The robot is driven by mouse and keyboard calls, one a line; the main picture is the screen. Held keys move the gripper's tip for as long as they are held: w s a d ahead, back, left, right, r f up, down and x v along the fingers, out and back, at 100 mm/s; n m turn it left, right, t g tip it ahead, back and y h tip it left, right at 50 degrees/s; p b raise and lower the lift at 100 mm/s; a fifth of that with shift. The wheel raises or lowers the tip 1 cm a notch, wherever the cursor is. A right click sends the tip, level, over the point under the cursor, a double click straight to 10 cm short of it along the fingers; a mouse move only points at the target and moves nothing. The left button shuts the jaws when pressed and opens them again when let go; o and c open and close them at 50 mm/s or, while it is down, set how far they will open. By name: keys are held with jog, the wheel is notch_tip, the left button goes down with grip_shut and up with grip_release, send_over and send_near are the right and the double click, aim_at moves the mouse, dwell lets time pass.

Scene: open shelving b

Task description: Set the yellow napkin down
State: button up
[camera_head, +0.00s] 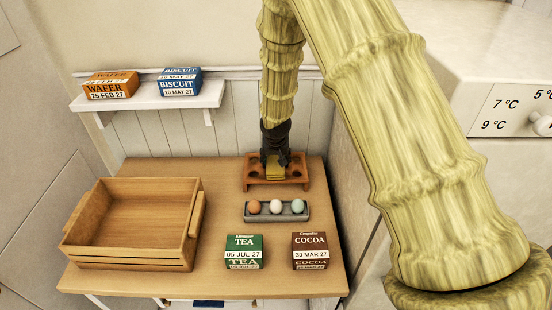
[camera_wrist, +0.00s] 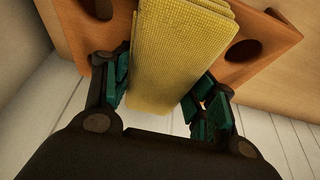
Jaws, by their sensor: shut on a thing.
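The yellow napkin (camera_wrist: 180,50) is a folded, textured stack between the fingers of my gripper (camera_wrist: 165,95) in the wrist view. In the head view the napkin (camera_head: 275,172) shows as a small yellow patch under my gripper (camera_head: 275,160), which points down at the back of the table. My gripper is shut on the napkin. The napkin is at an orange-brown wooden rack with round holes (camera_head: 290,182). I cannot tell whether it touches the rack.
The wooden table (camera_head: 220,200) holds an empty wooden crate (camera_head: 130,225), a grey tray with eggs (camera_head: 276,217), a green tea box (camera_head: 243,250) and a brown cocoa box (camera_head: 310,250). A wall shelf (camera_head: 150,103) carries a wafer box (camera_head: 110,85) and a biscuit box (camera_head: 180,82).

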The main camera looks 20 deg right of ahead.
jog(key=shift+f, duration=0.15)
jog(key=o, duration=1)
jog(key=shift+o, duration=0.2)
